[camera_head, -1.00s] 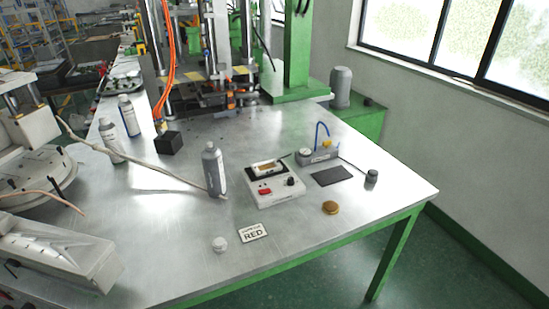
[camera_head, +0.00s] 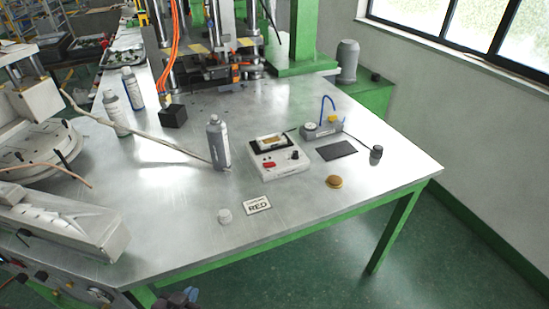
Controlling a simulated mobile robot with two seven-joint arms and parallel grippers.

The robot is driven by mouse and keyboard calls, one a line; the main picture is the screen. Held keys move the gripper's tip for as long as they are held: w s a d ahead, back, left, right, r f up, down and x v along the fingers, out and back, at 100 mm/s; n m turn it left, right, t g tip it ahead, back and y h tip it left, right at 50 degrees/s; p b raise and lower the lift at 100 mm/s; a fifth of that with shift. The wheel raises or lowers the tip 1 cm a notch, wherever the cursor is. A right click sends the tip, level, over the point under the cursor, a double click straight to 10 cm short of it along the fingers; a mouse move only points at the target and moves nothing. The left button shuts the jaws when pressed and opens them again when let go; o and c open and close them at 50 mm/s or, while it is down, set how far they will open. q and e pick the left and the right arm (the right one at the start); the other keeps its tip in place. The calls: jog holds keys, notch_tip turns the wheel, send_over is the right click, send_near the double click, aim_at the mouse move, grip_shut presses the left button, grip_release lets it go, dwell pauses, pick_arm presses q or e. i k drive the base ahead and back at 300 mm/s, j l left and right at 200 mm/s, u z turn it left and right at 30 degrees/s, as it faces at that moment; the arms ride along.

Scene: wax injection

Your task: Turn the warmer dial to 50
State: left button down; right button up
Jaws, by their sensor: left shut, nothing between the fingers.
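The warmer (camera_head: 283,168) is a white box on the metal table, with a red switch at its front left and an amber-coloured well on top. Its dial (camera_head: 292,155) is a small black knob at the front right. The dial's marks and setting are too small to read. My left gripper (camera_head: 180,298) shows only as a dark shape at the bottom edge, below the table's front edge and well apart from the warmer. It is shut and empty. My right gripper is not in view.
A grey bottle (camera_head: 218,145) stands just left of the warmer. A gauge unit with a blue tube (camera_head: 322,130), a dark pad (camera_head: 337,150) and a brown disc (camera_head: 334,182) lie to its right.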

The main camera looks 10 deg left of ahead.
aim_at(294, 156)
jog(key=u, duration=0.9)
jog(key=l+u, duration=0.2)
jog(key=u, duration=0.2)
jog(key=i+l+u, duration=0.1)
jog(key=l+u, duration=0.15)
jog(key=u, duration=0.15)
jog(key=l, duration=0.5)
